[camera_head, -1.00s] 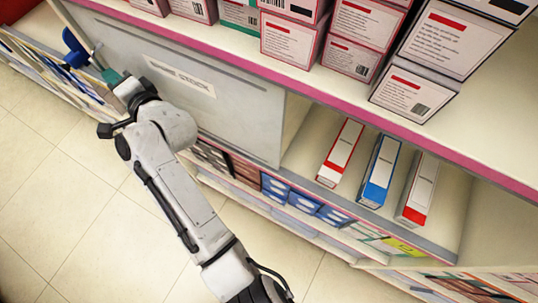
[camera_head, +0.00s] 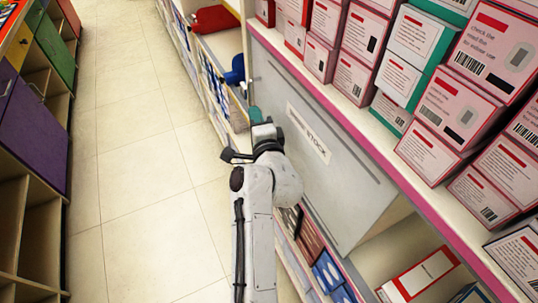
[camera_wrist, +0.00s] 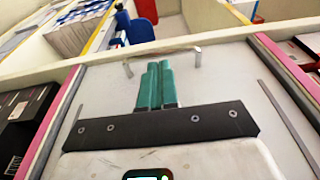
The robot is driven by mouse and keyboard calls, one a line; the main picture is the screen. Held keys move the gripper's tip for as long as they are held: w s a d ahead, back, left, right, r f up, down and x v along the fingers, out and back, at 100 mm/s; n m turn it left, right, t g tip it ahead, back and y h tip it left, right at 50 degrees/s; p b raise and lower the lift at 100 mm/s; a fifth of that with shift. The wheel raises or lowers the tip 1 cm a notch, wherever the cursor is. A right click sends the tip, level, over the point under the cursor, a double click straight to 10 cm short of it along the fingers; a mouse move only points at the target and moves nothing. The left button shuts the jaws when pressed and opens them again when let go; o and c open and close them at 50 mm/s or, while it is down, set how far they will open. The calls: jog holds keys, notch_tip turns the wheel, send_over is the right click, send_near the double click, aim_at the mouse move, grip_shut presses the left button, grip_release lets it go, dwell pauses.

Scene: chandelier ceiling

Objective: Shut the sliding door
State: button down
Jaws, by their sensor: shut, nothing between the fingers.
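The sliding door (camera_head: 345,195) is a grey panel with a white label, set below the upper shelf in the head view. It covers part of the lower compartment, and the compartment is open at its near right end. In the wrist view the door (camera_wrist: 225,85) fills the middle, with a silver bar handle (camera_wrist: 197,57) across its far end. My gripper (camera_head: 254,114) is at the far end of the door. In the wrist view my gripper's (camera_wrist: 158,68) teal fingers are together and empty, overlapping the handle's middle. I cannot tell whether they touch it.
Pink boxes (camera_head: 357,90) line the upper shelf. A red and white box (camera_head: 420,275) lies in the open compartment. Blue and red items (camera_head: 235,70) stand beyond the door. Coloured cabinets (camera_head: 40,130) stand on the left, with clear tiled floor (camera_head: 140,150) between.

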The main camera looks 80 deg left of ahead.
aim_at(291, 145)
jog(key=d, duration=1)
jog(key=shift+w+d, duration=0.15)
jog(key=shift+w, duration=0.15)
jog(key=shift+f, duration=0.1)
